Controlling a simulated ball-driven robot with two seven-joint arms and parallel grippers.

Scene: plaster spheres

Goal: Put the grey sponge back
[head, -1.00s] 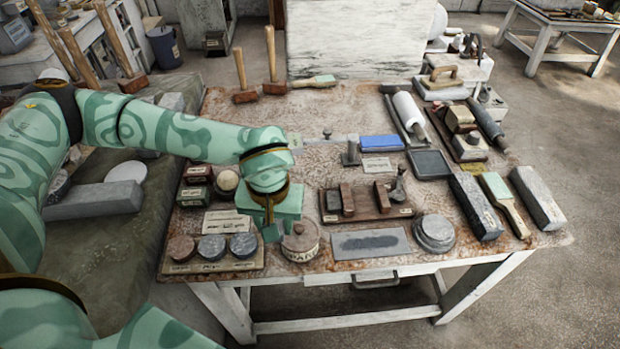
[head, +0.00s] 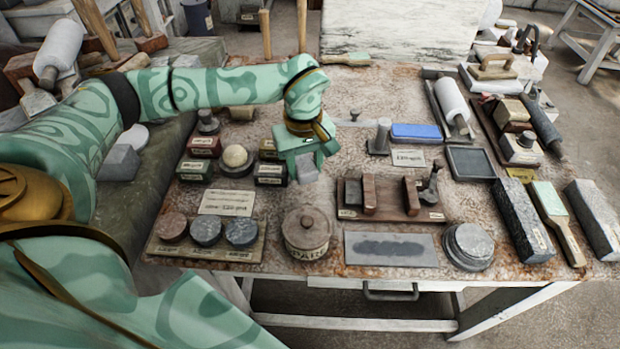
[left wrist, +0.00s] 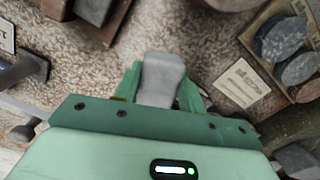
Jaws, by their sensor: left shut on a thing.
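My left gripper (head: 307,172) is shut on the grey sponge (head: 308,167), a small block jutting below the fingers. In the left wrist view the grey sponge (left wrist: 162,78) sits between the two green fingers (left wrist: 160,92). The gripper is over the worktable (head: 310,100), behind the round lidded pot and left of the wooden rack. The upper part of the sponge is hidden by the fingers. My right gripper is not in view.
Near the gripper are the lidded pot (head: 306,232), small labelled boxes (head: 270,173), a pale ball (head: 235,157), a rack with brown blocks (head: 390,212) and a metal post (head: 382,136). A blue block (head: 415,132) lies farther right. Bare tabletop shows behind the gripper.

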